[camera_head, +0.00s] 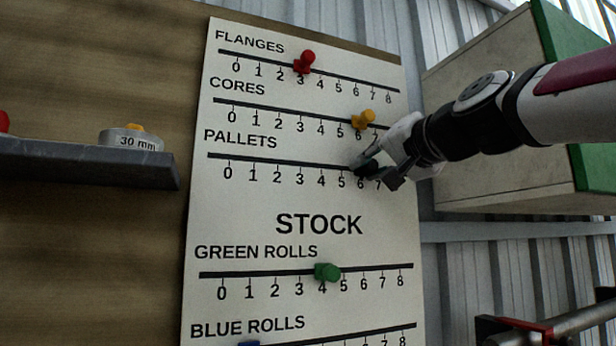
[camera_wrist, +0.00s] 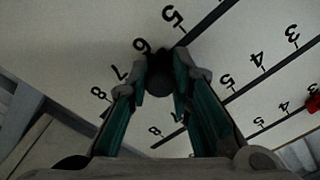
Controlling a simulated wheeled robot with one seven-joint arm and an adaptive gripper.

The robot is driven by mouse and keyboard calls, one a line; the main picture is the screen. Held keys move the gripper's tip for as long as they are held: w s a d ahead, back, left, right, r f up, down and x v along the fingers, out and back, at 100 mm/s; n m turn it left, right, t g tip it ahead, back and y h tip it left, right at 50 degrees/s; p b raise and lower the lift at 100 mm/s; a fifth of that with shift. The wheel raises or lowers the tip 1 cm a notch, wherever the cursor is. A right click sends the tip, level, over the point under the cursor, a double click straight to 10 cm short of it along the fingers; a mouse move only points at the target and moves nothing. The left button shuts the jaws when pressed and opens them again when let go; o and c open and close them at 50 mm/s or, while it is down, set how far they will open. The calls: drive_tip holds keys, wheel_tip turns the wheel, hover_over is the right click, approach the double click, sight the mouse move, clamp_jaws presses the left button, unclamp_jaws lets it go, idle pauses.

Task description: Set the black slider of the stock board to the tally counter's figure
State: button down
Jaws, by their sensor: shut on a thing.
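The stock board (camera_head: 260,222) is a white panel with several labelled 0 to 8 scales. The black slider (camera_wrist: 160,78) sits on the PALLETS line (camera_head: 270,159). My gripper (camera_head: 368,168) is shut on it near the 6 mark; the fingers mostly hide it in the head view. In the wrist view my gripper (camera_wrist: 163,82) has one finger on each side of the dark knob, beside the printed 6 and 7. Its exact mark is hard to tell. I cannot make out a tally counter or its figure.
A red pin (camera_head: 305,62) stands near FLANGES 3, a yellow pin (camera_head: 363,120) near CORES 6, a green pin (camera_head: 327,272) near GREEN ROLLS 4. A grey shelf (camera_head: 80,165) at left bears a round item marked 30 mm (camera_head: 130,139). A cream and green box (camera_head: 490,115) is behind my arm.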

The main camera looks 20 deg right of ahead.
drive_tip(key=c, duration=1.4)
unclamp_jaws()
drive_tip(key=shift+s, duration=0.15)
drive_tip(key=s, duration=1.1)
drive_tip(key=shift+s, duration=0.4)
